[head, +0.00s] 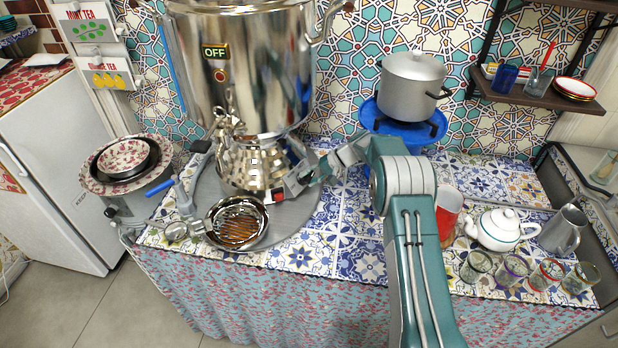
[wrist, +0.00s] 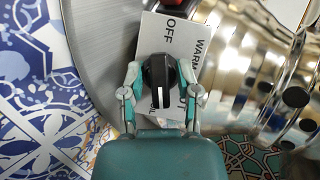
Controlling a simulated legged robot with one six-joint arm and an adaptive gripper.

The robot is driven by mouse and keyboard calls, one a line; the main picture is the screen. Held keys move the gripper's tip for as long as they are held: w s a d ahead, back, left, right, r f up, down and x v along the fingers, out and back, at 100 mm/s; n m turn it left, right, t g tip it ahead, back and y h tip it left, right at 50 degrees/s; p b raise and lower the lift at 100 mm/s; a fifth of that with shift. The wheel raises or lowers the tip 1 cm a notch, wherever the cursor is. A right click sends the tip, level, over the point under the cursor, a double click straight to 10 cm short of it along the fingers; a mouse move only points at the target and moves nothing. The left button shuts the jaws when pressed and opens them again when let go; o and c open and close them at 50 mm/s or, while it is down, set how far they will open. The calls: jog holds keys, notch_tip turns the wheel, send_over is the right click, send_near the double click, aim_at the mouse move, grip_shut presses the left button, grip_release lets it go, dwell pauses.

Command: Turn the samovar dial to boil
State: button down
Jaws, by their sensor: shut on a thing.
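The samovar (head: 245,60) is a large polished metal urn at the left of the counter. An OFF sign (head: 215,51) with a small red light is on its body. In the wrist view, the black dial (wrist: 159,92) sits on a light grey plate (wrist: 172,45) lettered OFF and WARM; other lettering is partly hidden. The dial's white mark lies at its lower end, toward letters ending in "IL". My gripper (wrist: 160,72) is shut on the dial, one finger on each side. In the head view my gripper (head: 292,186) is at the samovar's base, and the dial is hard to make out.
A metal bowl with an orange-brown pattern (head: 237,222) stands in front of the samovar on a grey round tray (head: 303,222). A red cup (head: 448,212), white teapot (head: 500,229) and several glasses (head: 514,270) stand right of my arm. A pot (head: 411,88) sits on a blue burner (head: 375,118) behind.

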aim_at(311, 174)
jog(key=shift+d+f+m+t+y, duration=0.15)
jog(key=shift+m+t+y, duration=0.25)
jog(key=shift+m, duration=0.9)
jog(key=c, duration=0.6)
grip_release()
notch_tip(311, 174, up, 10)
jog(key=shift+w+f, duration=0.15)
